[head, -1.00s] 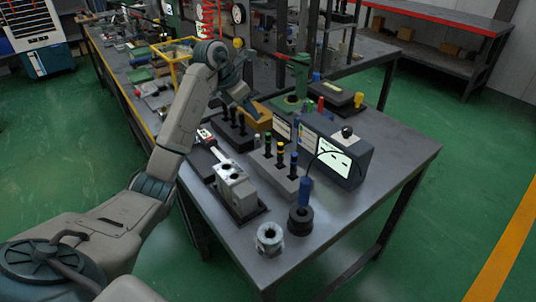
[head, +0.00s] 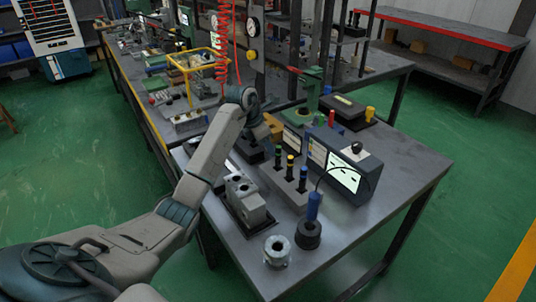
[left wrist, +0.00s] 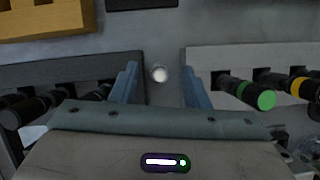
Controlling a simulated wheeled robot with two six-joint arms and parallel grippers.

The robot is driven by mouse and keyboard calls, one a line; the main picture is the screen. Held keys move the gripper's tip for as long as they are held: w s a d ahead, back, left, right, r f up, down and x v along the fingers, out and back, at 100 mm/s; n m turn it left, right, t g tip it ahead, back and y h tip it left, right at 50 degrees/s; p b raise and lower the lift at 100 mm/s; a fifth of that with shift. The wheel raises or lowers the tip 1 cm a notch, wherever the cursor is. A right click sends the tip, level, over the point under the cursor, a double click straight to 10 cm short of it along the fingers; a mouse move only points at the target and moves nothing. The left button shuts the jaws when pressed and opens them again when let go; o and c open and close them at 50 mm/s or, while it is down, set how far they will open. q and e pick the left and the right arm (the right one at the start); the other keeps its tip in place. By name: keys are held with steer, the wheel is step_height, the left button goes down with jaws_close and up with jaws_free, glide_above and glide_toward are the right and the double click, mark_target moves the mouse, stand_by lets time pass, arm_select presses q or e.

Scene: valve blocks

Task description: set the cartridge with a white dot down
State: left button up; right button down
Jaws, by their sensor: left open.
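In the left wrist view a round white dot (left wrist: 160,73) shows between the two blue fingers of my left gripper (left wrist: 160,88). The fingers are open, with a gap on each side of it. It seems to be a cartridge top seen end-on; its body is hidden, and I cannot tell what it rests on. In the head view my left gripper (head: 267,137) is low by the dark rack, and the white-dot cartridge cannot be made out. A light grey rack (left wrist: 222,58) holds cartridges with green (left wrist: 265,100) and yellow (left wrist: 298,87) ends. My right gripper is not in view.
The dark rack (left wrist: 75,72) with black cartridges is left of the fingers. A grey valve block (head: 243,198), a metal fitting (head: 277,251), a black ring (head: 308,236) and a display box (head: 345,170) stand nearby. The table's right part (head: 410,165) is clear.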

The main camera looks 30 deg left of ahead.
arm_select(q)
steer(key=shift+f, duration=0.2)
jaws_close()
